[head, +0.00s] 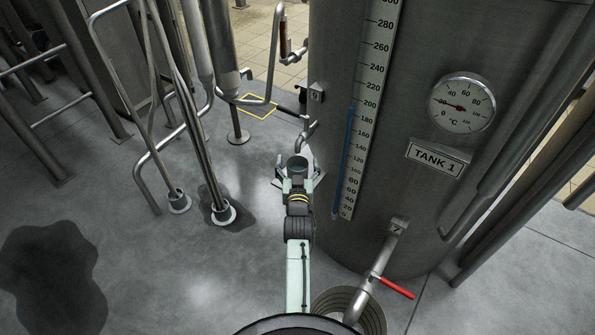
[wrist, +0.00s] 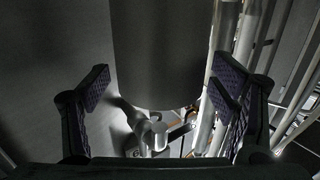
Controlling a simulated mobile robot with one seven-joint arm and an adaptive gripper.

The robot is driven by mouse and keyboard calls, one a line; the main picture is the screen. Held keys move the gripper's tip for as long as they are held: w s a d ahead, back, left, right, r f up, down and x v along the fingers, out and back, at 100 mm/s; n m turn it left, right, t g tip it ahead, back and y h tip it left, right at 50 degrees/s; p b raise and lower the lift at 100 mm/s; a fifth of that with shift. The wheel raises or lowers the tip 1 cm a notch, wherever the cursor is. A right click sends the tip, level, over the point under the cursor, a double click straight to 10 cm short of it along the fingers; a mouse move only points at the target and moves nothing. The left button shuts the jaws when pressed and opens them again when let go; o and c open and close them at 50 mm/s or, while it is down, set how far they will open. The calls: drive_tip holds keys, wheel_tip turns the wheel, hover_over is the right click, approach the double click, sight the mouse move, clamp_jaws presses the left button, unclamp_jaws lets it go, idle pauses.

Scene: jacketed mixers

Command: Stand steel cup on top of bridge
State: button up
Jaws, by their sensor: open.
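The steel cup (head: 297,163) is a small grey cylinder with a dark open top, beside the tank's left side in the head view. In the wrist view the cup (wrist: 160,55) is a large grey cylinder at top centre, its upper part cut off by the frame. My gripper (head: 297,180) is at the cup, with its fingers spread to either side. In the wrist view my gripper (wrist: 165,90) is open, one dark ribbed pad on each side of the cup; whether either pad touches is unclear. What bears the cup is hidden. I cannot make out the bridge for certain.
TANK 1 (head: 400,120), with a scale and dial, stands close right of my arm. A bent pipe outlet (head: 305,135) is just behind the cup. Upright pipes (head: 190,130) stand left. A red-handled valve (head: 397,288) and coiled hose (head: 365,318) are low right.

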drive_tip(key=shift+w, duration=0.1)
drive_tip(key=c, duration=1.5)
drive_tip(key=shift+r, duration=0.1)
drive_tip(key=shift+c, duration=0.2)
